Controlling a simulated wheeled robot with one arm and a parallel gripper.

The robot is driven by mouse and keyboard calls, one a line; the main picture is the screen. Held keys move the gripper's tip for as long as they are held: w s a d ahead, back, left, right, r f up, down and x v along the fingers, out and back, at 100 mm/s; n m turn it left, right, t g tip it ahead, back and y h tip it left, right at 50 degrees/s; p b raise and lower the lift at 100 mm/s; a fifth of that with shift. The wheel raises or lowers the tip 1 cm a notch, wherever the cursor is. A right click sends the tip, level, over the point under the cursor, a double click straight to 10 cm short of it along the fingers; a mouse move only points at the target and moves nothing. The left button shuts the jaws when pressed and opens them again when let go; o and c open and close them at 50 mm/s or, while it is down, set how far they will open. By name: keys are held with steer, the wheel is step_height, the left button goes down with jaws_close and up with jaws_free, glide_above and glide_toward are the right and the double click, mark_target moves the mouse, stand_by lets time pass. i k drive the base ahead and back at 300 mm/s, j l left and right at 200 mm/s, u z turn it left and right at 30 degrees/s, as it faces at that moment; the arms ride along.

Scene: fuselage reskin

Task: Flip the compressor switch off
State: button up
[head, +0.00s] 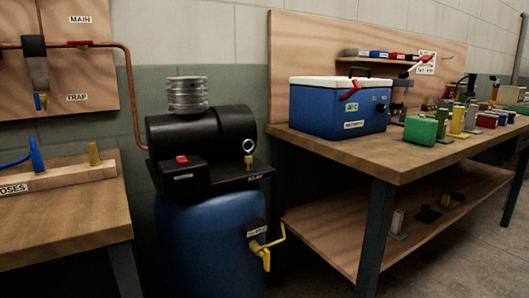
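The compressor stands at the center-left of the head view. It has a black cylindrical body (205,133) with a ribbed silver cap (188,95), on top of a blue tank (210,240). A small black box (180,175) at its front left carries a red switch (182,159) and a white label too small to read. I cannot tell whether the switch is on or off. My gripper is not in view.
A brass fitting with a ring (249,158) stands right of the switch box, and a yellow valve handle (266,252) sticks out in front of the tank. Wooden benches flank the compressor: a hose bench (60,230) left and a cluttered workbench (400,165) with a blue cooler (340,108) right.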

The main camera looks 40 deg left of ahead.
mark_target(181, 160)
steer(key=u, duration=2.1)
